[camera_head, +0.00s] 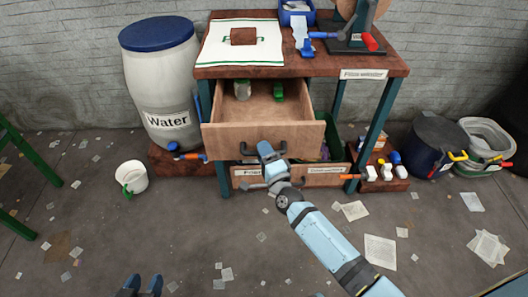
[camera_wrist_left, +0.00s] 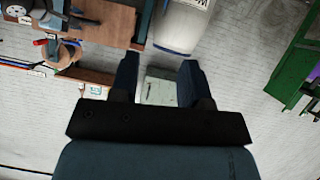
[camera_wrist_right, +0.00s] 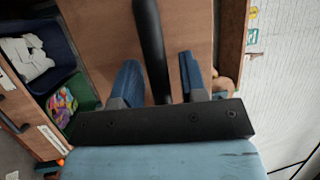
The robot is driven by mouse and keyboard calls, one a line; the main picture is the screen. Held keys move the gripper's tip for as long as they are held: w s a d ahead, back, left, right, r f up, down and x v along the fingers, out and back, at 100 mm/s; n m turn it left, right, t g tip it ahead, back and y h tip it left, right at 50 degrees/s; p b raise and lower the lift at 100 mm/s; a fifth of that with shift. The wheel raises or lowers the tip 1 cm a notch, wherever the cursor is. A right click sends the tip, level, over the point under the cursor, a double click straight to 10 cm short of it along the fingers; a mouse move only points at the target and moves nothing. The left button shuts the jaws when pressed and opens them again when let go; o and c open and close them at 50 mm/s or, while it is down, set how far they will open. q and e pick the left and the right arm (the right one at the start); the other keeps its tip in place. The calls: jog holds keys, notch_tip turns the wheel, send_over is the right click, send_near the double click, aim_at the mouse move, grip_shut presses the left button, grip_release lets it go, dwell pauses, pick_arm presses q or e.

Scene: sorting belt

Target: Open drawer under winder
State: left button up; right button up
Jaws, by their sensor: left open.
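The winder (camera_head: 350,38) stands at the right end of the wooden table top, above a sign (camera_head: 363,74). My right gripper (camera_head: 268,155) is at the drawer's dark handle (camera_head: 250,150). In the right wrist view the handle (camera_wrist_right: 150,40) passes between its fingers, which stand apart with gaps beside it. My left gripper (camera_head: 142,285) is open and empty, low in the head view, away from the table.
A lower drawer (camera_head: 290,178) sits beneath the open one. A water barrel (camera_head: 162,85) stands left of the table, with a white bucket (camera_head: 131,177) on the floor. Dark and clear bins (camera_head: 432,145) stand at right. Papers litter the otherwise clear floor in front.

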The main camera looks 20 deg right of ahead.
jog(key=shift+s+f, duration=0.1)
jog(key=shift+s, duration=0.4)
pick_arm(q)
jog(key=shift+a+p, duration=0.1)
jog(key=shift+p, duration=0.5)
pick_arm(e)
jog(key=v, duration=1.1)
pick_arm(q)
jog(key=shift+r, duration=0.1)
